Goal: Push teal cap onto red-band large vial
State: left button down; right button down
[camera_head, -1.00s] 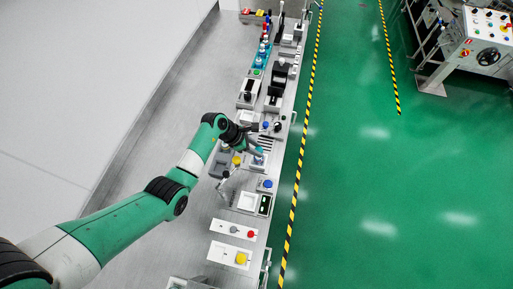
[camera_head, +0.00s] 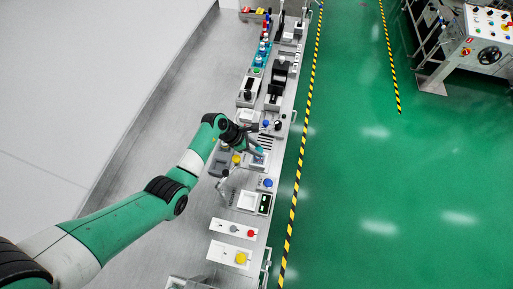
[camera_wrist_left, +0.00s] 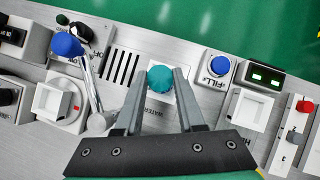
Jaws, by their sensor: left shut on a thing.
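My left gripper (camera_head: 260,150) reaches over the machine's panel from the left in the head view. In the left wrist view, my left gripper (camera_wrist_left: 163,77) is shut on a round teal cap (camera_wrist_left: 161,80), held between the two fingertips. The cap is above or at a white square part of the panel. I cannot tell if the cap touches anything below. My right gripper is not in view.
In the left wrist view, a lever with a blue knob (camera_wrist_left: 67,44) stands left of the gripper. A blue FILL button (camera_wrist_left: 219,66) and a dark display (camera_wrist_left: 265,76) are to the right. Black vent slots (camera_wrist_left: 121,67) lie just left of the cap. Green floor is beyond the panel.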

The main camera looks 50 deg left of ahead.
pick_arm(q)
jog(key=shift+f, duration=0.2)
dwell(0.3)
jog(key=shift+c, duration=2.2)
grip_release()
jog(key=p+v, duration=0.3)
jog(key=v, duration=0.8)
jog(key=shift+s+r, duration=0.2)
jog(key=shift+r, duration=0.1)
